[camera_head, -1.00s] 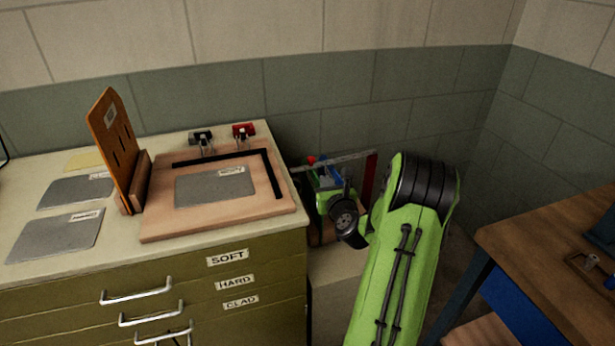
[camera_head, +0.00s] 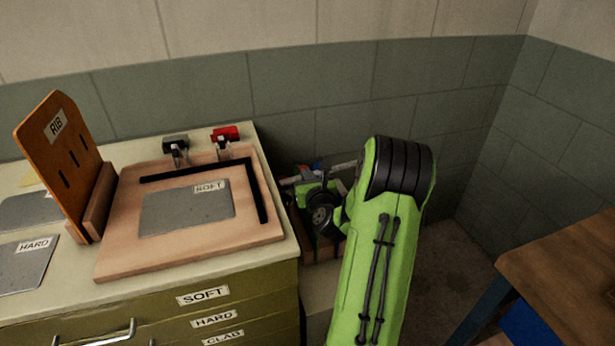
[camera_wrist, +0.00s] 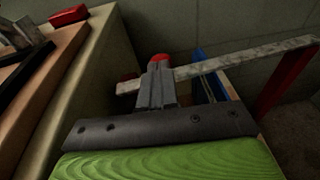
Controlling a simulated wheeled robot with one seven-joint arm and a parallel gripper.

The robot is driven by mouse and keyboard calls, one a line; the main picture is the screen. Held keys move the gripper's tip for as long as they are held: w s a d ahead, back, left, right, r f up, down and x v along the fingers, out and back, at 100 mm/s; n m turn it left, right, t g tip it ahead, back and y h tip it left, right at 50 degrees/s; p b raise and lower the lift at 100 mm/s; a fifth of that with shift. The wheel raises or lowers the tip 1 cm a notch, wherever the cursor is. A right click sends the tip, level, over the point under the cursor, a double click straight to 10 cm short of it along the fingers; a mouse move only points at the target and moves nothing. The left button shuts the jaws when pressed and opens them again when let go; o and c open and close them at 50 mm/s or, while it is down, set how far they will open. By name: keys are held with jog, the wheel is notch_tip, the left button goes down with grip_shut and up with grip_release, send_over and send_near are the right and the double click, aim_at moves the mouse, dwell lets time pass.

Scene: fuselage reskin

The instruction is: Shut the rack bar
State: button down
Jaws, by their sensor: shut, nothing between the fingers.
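The rack bar (camera_wrist: 245,62) is a long, worn pale metal bar, slightly slanted. In the wrist view it runs from a red post (camera_wrist: 288,82) at right to a free-looking end left of my fingers. My gripper (camera_wrist: 158,66) is shut and empty. Its fingers overlap the bar near that left end; I cannot tell whether they touch it. In the head view a short part of the bar (camera_head: 345,165) shows beside my green arm, which hides the post. My gripper is small and partly hidden there.
Red and blue items (camera_wrist: 203,85) sit in the rack behind the bar. The drawer cabinet (camera_head: 240,290) with a wooden board (camera_head: 190,255) stands close on the left. A wooden table (camera_head: 570,260) is at right. The tiled wall is behind.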

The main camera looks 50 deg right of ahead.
jog(key=shift+w+d+r+p, duration=0.1)
jog(key=shift+w+d+p, duration=0.1)
jog(key=shift+w+p, duration=0.65)
jog(key=shift+w+d+r+p, duration=0.15)
jog(key=shift+w+p, duration=0.25)
jog(key=shift+p, duration=0.75)
